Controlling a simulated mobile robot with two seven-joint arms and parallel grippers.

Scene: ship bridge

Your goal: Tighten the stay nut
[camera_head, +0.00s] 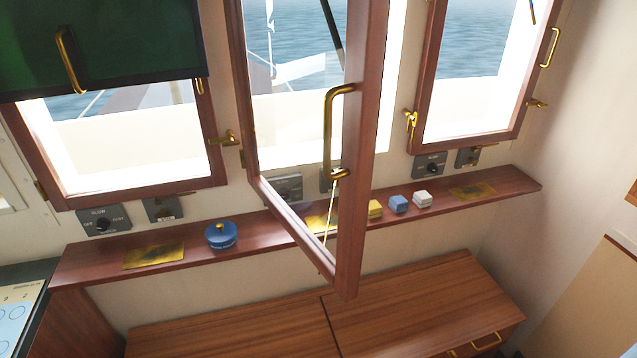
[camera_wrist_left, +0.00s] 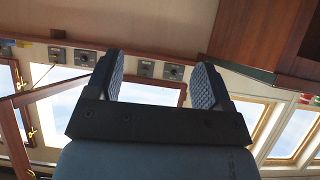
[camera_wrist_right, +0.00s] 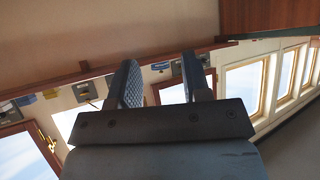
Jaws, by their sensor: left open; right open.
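In the head view the middle window's wooden frame (camera_head: 362,150) stands swung open into the room, with a brass handle (camera_head: 329,130) on it. A thin brass stay rod (camera_head: 330,212) shows through the pane below the handle, slanting down toward the frame's lower edge. I cannot make out the stay nut clearly; it is too small or hidden by the frame. My left gripper (camera_wrist_left: 158,77) is open and empty in the left wrist view. My right gripper (camera_wrist_right: 163,78) is open and empty in the right wrist view. Neither gripper shows in the head view, and both are apart from the window.
A wooden shelf (camera_head: 280,229) runs under the windows. On it are a round blue tin (camera_head: 221,235), a yellow block (camera_head: 375,209), a blue block (camera_head: 398,204), a white block (camera_head: 422,199) and brass plates (camera_head: 153,256). A wooden cabinet (camera_head: 420,308) stands below. A green panel (camera_head: 110,45) hangs upper left.

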